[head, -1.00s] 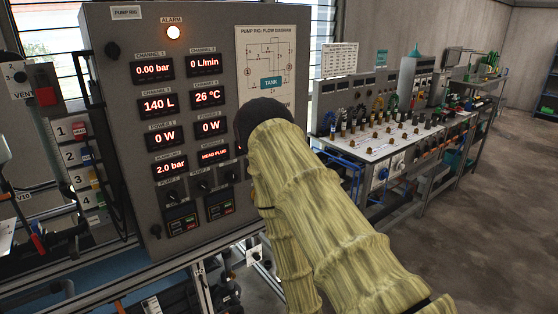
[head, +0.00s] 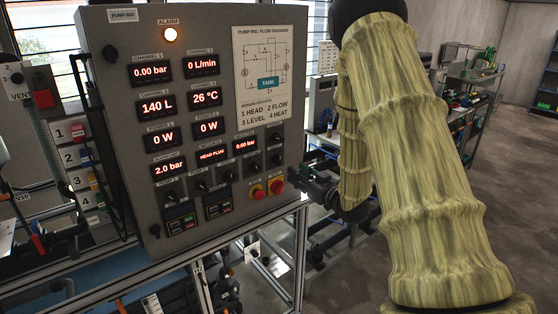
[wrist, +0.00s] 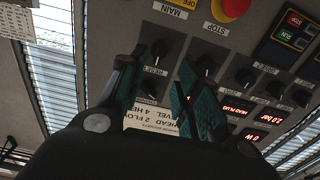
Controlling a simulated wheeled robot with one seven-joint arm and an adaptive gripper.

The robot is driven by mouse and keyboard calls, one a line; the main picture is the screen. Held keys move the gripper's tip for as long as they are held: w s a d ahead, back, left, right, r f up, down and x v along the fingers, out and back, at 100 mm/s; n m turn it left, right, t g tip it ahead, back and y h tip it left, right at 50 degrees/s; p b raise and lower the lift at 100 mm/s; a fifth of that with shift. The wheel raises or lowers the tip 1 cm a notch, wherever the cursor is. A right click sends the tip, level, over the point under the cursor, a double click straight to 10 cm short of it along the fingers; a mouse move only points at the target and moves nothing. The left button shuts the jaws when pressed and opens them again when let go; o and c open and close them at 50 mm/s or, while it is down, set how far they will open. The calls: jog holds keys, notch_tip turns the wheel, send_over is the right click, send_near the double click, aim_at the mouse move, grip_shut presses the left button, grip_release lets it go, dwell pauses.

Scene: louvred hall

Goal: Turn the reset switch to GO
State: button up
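The grey pump rig panel (head: 215,120) carries several black rotary knobs on its lower right. In the wrist view, which is upside down, a black knob (wrist: 159,49) has a label that seems to read RESET; its GO mark is not legible. In the head view, it seems to be the lower right knob (head: 277,160). My gripper (wrist: 157,64) is open, with dark green finger pads. This knob shows between and just beyond the fingertips; I see no contact.
A red stop button (head: 258,192) and a red-and-yellow main switch (head: 278,186) sit close below the knobs. Another black knob (wrist: 205,66) is beside the right finger. The alarm lamp (head: 171,34) is lit. A workbench (head: 465,105) stands behind on the right.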

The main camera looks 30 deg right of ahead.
aim_at(280, 161)
jog(key=shift+w+a+r, duration=0.1)
jog(key=shift+w+a, duration=0.05)
jog(key=shift+w, duration=2.15)
jog(key=shift+w+a, duration=0.15)
jog(key=shift+w, duration=2.15)
jog(key=shift+w+b, duration=0.2)
jog(key=shift+b, duration=0.1)
jog(key=shift+w, duration=0.2)
grip_shut()
